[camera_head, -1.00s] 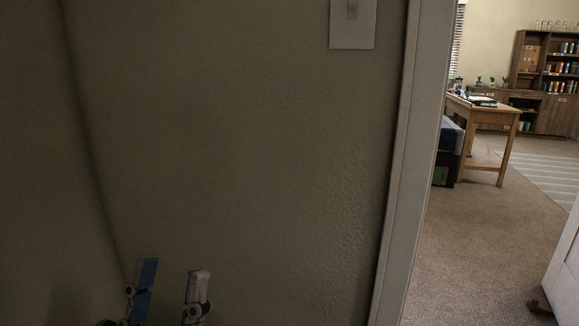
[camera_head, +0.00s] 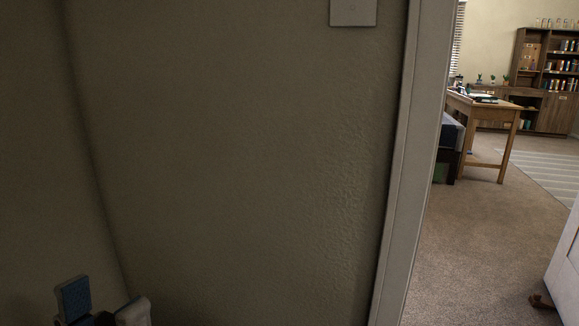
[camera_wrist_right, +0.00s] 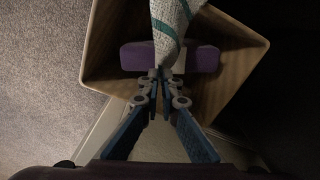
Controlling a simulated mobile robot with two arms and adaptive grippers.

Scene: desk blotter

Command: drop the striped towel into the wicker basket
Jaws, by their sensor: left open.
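The striped towel (camera_wrist_right: 177,18), off-white with teal stripes, hangs into the top of the right wrist view and narrows to a gathered end. My right gripper (camera_wrist_right: 162,76) is closed at that end and appears to pinch it. A brown, angular open container, apparently the wicker basket (camera_wrist_right: 104,38), lies behind the towel and fingertips, with its walls spreading around them. The head view shows neither towel nor basket. My left gripper (camera_head: 106,298) is open and empty at the bottom left of the head view, its lower part cut off.
A purple block-like thing (camera_wrist_right: 135,56) shows behind the towel within the container's outline. In the head view, a plain wall fills the left and middle, ending at a white door frame (camera_head: 402,180). Beyond are open carpet, a wooden desk (camera_head: 488,108), a bookcase and a white door edge.

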